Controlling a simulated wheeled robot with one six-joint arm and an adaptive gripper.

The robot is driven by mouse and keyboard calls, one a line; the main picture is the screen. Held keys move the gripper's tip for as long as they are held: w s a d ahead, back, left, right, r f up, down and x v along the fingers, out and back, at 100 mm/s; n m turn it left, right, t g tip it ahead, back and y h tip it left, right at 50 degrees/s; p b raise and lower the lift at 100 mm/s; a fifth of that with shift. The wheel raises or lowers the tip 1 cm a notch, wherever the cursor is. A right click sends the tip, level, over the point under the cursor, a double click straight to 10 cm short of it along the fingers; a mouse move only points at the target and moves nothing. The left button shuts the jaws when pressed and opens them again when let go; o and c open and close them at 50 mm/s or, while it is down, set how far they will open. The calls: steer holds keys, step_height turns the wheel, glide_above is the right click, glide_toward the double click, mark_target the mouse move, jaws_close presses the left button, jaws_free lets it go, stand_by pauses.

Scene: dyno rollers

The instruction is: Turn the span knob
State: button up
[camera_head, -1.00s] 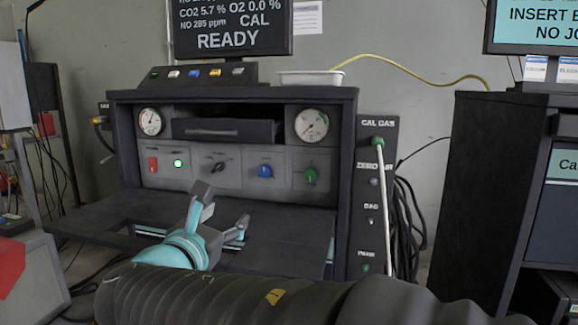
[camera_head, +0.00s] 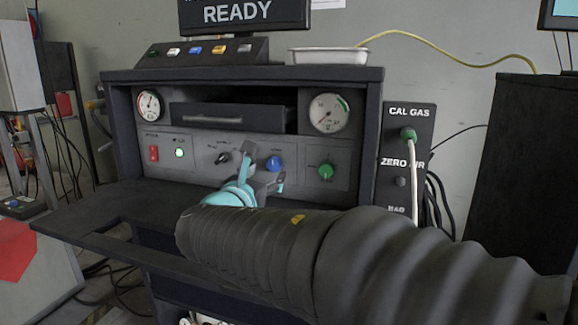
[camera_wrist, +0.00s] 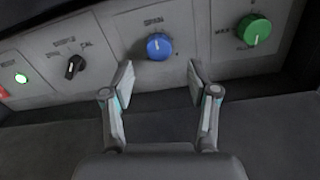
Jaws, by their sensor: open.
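The span knob (camera_wrist: 159,46) is blue and sits on the grey front panel, under a label that seems to read SPAN in the wrist view. It also shows in the head view (camera_head: 273,163), just beyond my fingers. My gripper (camera_wrist: 162,80) is open and empty in the wrist view. Its two fingers point at the panel on either side of the knob's line, with the knob ahead of the tips and apparently not touched. In the head view my gripper (camera_head: 266,166) is in front of the panel, above the fold-down shelf.
A green knob (camera_wrist: 254,29) is to the right and a black selector knob (camera_wrist: 75,67) to the left. A lit green lamp (camera_head: 179,153) and a red switch (camera_head: 153,153) are farther left. The dark shelf (camera_head: 90,225) lies below. A white hose (camera_head: 414,180) hangs at right.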

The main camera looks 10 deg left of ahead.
mark_target(272, 167)
steer(key=shift+w, duration=2.55)
jaws_close()
steer(key=shift+a+r, duration=0.1)
